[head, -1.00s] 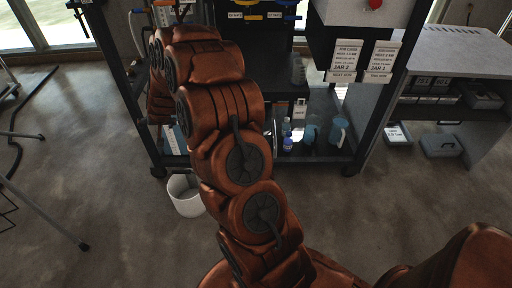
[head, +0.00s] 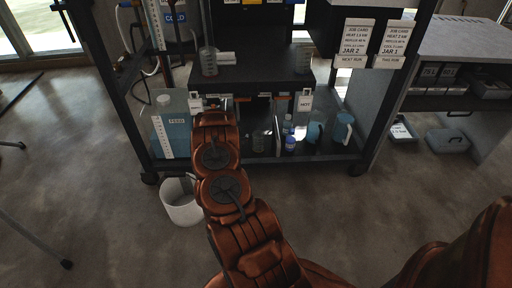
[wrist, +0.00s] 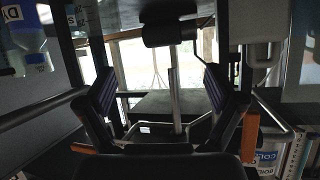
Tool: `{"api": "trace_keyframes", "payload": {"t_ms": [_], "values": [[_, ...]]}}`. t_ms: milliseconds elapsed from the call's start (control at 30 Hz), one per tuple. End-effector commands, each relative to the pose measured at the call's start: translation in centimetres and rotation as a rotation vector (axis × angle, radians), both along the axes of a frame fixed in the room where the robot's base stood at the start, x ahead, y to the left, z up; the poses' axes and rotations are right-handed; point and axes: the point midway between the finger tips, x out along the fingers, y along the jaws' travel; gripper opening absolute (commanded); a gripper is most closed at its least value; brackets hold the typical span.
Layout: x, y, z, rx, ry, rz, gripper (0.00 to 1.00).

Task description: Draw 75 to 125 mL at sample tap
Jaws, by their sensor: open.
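In the head view my arm reaches to the front of the black cart. My gripper is hidden there behind the arm's end. In the wrist view my gripper (wrist: 163,98) is open, with one finger at each side and nothing held. A grey metal rod (wrist: 173,92) shows beyond the fingers, apart from them. A clear graduated beaker (head: 208,62) stands on the cart's dark upper deck (head: 255,72), and another clear vessel (head: 302,60) stands at its right end. I cannot pick out the sample tap with certainty.
The lower shelf holds a FEED tank (head: 174,136) with blue liquid, a blue-labelled bottle (head: 290,142) and blue jugs (head: 342,128). A white bucket (head: 181,204) stands on the floor before the cart. Job cards (head: 356,45) hang at right. The left floor is mostly clear.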

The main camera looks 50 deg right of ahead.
Motion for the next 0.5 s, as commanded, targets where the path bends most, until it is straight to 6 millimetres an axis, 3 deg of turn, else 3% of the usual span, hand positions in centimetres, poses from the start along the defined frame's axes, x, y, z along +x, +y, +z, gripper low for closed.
{"api": "trace_keyframes", "payload": {"t_ms": [33, 200, 333, 500], "values": [[-1.7, -1.4, -2.1, -0.034, 0.009, -0.03, 0.93], [-5.6, -4.5, -4.5, -0.126, 0.022, -0.1, 0.93], [-7.1, -5.5, -5.3, -0.16, 0.031, -0.124, 0.93], [-7.4, -6.3, -5.6, -0.17, 0.032, -0.132, 0.93]]}}
